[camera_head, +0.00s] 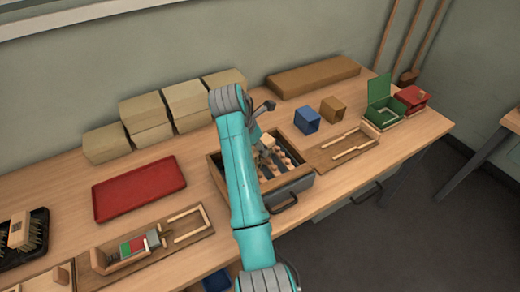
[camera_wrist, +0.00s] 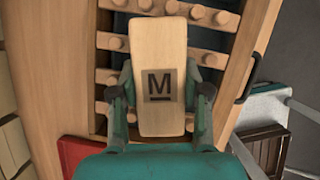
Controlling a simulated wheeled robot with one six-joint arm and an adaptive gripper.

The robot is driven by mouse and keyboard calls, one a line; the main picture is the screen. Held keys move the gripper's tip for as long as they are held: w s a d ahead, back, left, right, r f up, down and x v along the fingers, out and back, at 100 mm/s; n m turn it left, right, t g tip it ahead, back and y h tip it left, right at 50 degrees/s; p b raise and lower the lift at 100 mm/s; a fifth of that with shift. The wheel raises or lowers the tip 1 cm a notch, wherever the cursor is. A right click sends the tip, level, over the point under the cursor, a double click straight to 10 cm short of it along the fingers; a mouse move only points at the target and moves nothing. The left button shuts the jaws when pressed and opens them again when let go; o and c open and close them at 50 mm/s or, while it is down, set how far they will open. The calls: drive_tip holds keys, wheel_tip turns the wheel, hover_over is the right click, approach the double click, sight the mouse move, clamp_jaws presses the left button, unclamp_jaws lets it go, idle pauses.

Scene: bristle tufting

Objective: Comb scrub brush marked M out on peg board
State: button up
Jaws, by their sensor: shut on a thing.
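In the wrist view, the scrub brush marked M (camera_wrist: 158,50) is a pale wooden block with a dark square label reading M. My gripper (camera_wrist: 160,95) is shut on its two long sides. The brush is over the peg board (camera_wrist: 178,26), whose rows of round wooden pegs show on either side of it. Its bristle side is hidden, so I cannot tell whether it touches the pegs. In the head view, the peg board (camera_head: 292,172) sits in a wooden box on the bench; my arm covers part of it, and the held brush (camera_head: 267,142) shows small beside my gripper (camera_head: 262,150).
A red tray (camera_head: 140,188) lies left of the peg board. A blue cup (camera_head: 307,120) and a brown cup (camera_head: 333,109) stand behind it at right. Another brush (camera_head: 22,232) rests on a black tray at far left. Cardboard boxes (camera_head: 185,100) line the wall.

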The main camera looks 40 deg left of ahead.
drive_tip(key=shift+s+d+f, duration=0.2)
drive_tip(key=shift+d+f, duration=0.05)
drive_tip(key=shift+d, duration=0.2)
drive_tip(key=shift+s+d+r, duration=0.1)
drive_tip(key=shift+s+d, duration=0.2)
drive_tip(key=shift+d, duration=0.4)
drive_tip(key=shift+s+d+r, duration=0.1)
drive_tip(key=shift+s+d, duration=0.2)
drive_tip(key=shift+d, duration=0.4)
drive_tip(key=shift+w+a+r, duration=0.1)
drive_tip(key=shift+w+a, duration=0.2)
drive_tip(key=shift+a, duration=0.4)
drive_tip(key=shift+w+a, duration=0.3)
drive_tip(key=shift+a, duration=0.4)
drive_tip(key=shift+w+a, duration=0.3)
drive_tip(key=shift+a, duration=0.5)
drive_tip(key=shift+w+a, duration=0.35)
drive_tip(key=shift+a, duration=0.4)
drive_tip(key=shift+w+a, duration=0.3)
drive_tip(key=shift+a, duration=0.5)
wheel_tip(320, 180, up, 6)
drive_tip(key=shift+f, duration=0.15)
